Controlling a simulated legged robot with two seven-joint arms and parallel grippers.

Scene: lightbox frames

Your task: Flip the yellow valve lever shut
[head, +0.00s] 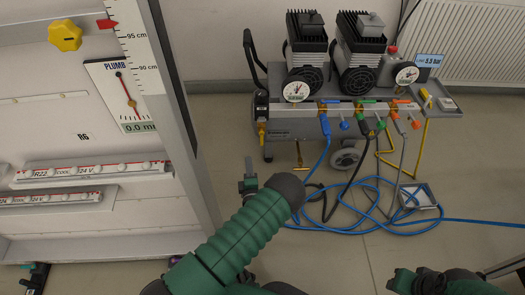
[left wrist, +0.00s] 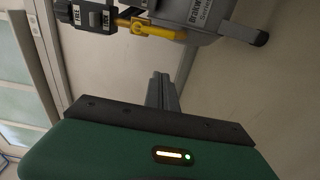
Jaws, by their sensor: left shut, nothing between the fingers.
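A small yellow valve lever (head: 262,131) hangs at the left end of the compressor (head: 318,118) in the head view. In the left wrist view the yellow lever (left wrist: 155,30) is an L-shaped bar at the top, beside a dark block with white labels (left wrist: 95,17). My left gripper (head: 248,180) is below and slightly left of the lever in the head view. Its fingers (left wrist: 163,82) are shut and empty, pointing towards the lever with a gap between. Of my right side only a piece of green arm shows at the bottom right.
Blue and dark hoses (head: 375,212) lie coiled on the floor by a small grey tray (head: 418,197). A white panel with a yellow knob (head: 65,37) and a ruled post (head: 140,50) stands on the left. A radiator (head: 470,40) is behind.

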